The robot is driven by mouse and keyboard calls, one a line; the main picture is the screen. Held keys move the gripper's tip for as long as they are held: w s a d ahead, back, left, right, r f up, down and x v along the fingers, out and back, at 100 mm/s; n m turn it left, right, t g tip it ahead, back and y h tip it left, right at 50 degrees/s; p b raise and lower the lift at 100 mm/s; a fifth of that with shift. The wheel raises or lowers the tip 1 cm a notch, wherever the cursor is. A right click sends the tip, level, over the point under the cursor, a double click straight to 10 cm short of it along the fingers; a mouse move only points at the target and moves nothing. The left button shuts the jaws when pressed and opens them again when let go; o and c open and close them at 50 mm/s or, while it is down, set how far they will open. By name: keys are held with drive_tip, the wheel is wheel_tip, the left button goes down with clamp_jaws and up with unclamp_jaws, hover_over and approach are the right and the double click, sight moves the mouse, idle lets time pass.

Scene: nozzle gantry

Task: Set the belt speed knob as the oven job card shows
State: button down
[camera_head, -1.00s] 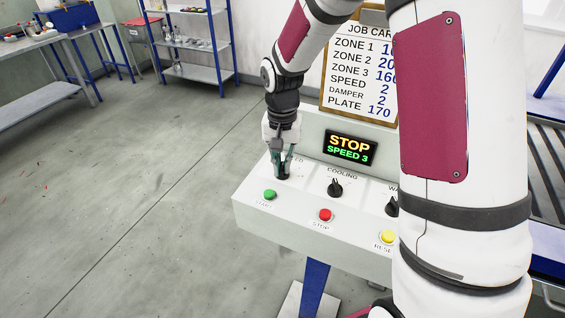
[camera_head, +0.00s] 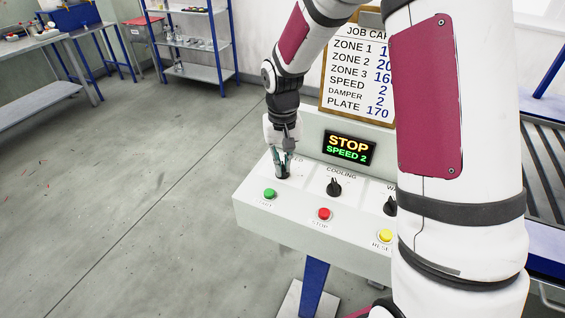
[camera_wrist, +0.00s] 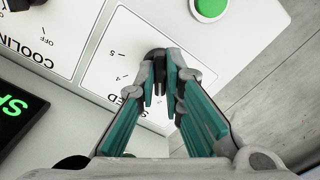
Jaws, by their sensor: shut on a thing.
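The belt speed knob (camera_wrist: 156,56) is a dark knob on the console's top panel, mostly hidden between my fingers in the wrist view. My gripper (camera_wrist: 168,75) is shut on it, pointing down; in the head view my gripper (camera_head: 282,166) covers the knob at the panel's left end. The number the knob points to is hidden. The display (camera_head: 348,147) reads STOP and SPEED 2. The job card (camera_head: 358,75) behind the console shows SPEED 2, DAMPER 2 and PLATE 170; my arm hides the ends of its zone lines.
The cooling knob (camera_head: 334,187) stands right of my gripper, with another black knob (camera_head: 390,206) beyond. Green (camera_head: 269,194), red (camera_head: 324,214) and yellow (camera_head: 385,236) buttons line the front of the panel. Open floor (camera_head: 130,200) lies to the left.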

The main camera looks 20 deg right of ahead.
drive_tip(key=shift+w+r, duration=0.1)
drive_tip(key=c, duration=1.7)
unclamp_jaws()
wheel_tip(320, 180, up, 12)
